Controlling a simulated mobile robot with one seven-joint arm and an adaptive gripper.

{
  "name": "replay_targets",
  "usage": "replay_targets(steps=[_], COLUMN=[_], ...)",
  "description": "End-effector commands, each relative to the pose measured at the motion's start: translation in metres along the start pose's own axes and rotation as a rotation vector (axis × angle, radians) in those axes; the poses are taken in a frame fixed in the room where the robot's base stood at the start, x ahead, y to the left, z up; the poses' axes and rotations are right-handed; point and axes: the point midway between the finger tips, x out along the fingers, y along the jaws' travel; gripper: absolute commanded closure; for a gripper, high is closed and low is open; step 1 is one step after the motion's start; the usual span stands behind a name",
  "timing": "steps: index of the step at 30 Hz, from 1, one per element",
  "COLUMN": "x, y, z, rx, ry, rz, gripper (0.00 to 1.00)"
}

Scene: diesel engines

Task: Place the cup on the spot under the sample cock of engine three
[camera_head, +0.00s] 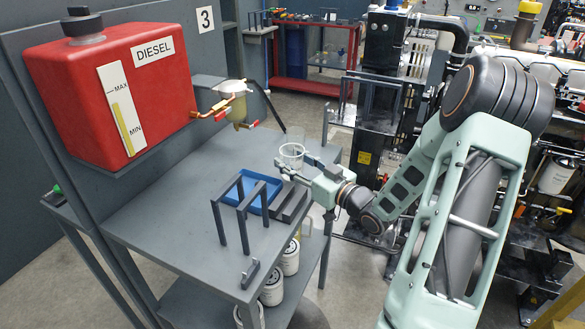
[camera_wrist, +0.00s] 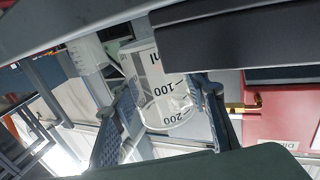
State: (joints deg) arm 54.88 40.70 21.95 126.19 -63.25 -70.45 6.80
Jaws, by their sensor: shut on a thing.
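The cup (camera_head: 291,153) is a clear beaker with black graduations. My gripper (camera_head: 296,171) is shut on it and holds it at the right side of the grey bench, seemingly above the top. In the wrist view the cup (camera_wrist: 163,88) sits between the two fingers of my gripper (camera_wrist: 168,118), its marks tilted and upside down.
A red diesel tank (camera_head: 150,90) is mounted on the left panel. A blue tray (camera_head: 247,193) with dark upright frames stands on the bench (camera_head: 165,220), in front of the cup. The bench under the cock looks clear. White filters (camera_head: 272,290) stand on the lower shelf.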

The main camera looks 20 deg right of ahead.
Motion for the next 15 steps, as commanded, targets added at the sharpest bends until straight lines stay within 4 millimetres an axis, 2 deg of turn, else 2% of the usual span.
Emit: replay_targets(steps=[1, 3, 15], x=[0.0, 0.0, 0.0], y=[0.0, 0.0, 0.0], z=[0.011, 0.018, 0.024], rx=[0.004, 0.003, 0.0], ry=[0.0, 0.0, 0.0], rz=[0.0, 0.0, 0.0], gripper=[0.82, 0.82, 0.82])
